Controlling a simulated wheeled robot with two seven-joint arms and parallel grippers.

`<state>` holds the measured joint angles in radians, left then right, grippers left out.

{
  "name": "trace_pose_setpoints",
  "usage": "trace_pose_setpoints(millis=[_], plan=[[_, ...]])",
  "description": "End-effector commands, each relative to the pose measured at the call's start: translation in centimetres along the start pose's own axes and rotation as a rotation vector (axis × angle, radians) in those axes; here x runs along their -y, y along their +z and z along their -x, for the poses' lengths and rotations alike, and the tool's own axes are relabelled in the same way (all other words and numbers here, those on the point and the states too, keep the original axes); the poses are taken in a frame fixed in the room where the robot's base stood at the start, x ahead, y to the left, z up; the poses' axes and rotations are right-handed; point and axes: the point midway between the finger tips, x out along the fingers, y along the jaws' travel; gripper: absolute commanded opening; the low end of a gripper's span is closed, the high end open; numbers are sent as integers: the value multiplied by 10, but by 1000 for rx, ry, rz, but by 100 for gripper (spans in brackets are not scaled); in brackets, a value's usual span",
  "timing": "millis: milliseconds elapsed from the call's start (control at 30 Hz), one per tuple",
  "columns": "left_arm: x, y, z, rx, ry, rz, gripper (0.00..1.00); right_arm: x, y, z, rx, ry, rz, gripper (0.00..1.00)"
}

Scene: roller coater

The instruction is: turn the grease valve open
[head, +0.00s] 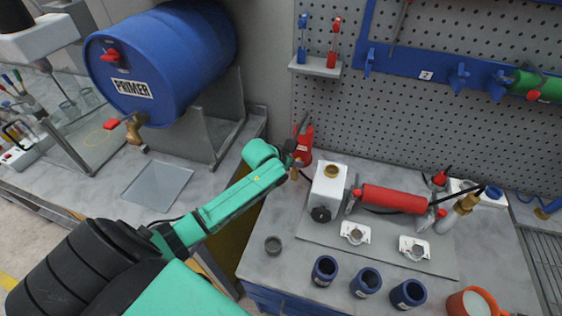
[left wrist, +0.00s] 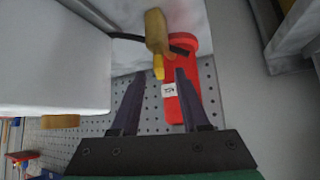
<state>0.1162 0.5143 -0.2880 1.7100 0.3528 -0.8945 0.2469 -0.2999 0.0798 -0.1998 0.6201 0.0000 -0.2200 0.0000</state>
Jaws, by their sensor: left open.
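A brass-yellow fitting with a yellow tip, which looks like the grease valve (left wrist: 155,33), shows in the left wrist view at the top middle. It lies in front of a red body with a small label (left wrist: 180,95), and a black hose or rod runs to it. My left gripper (left wrist: 157,76) is open, its two dark fingers pointing toward the fitting, with the yellow tip between the fingertips in the picture. I cannot tell whether they touch. In the head view my left gripper (head: 297,166) is beside the red body (head: 304,143), and the valve is mostly hidden there.
A white container (head: 329,188) stands just right of my left gripper. A red cylinder (head: 393,199) lies on the bench to its right, with several blue cups (head: 366,283) in front. A blue primer drum (head: 163,60) is at left, and a pegboard (head: 450,120) closes off the back.

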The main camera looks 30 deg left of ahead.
Motion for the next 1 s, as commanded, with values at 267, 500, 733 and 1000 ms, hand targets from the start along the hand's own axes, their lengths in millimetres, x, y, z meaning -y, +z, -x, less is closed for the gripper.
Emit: trace_pose_setpoints(millis=[267,500,733,1000], plan=[[0,35,33,3,0,-1,45,0,1,-17,0,0,0,67],[-1,66,66,3,1,-2,45,1,2,-27,0,0,0,67],[0,84,86,0,1,-1,45,1,3,-32,0,0,0,67],[0,85,90,-1,0,-1,45,1,3,-32,0,0,0,67]])
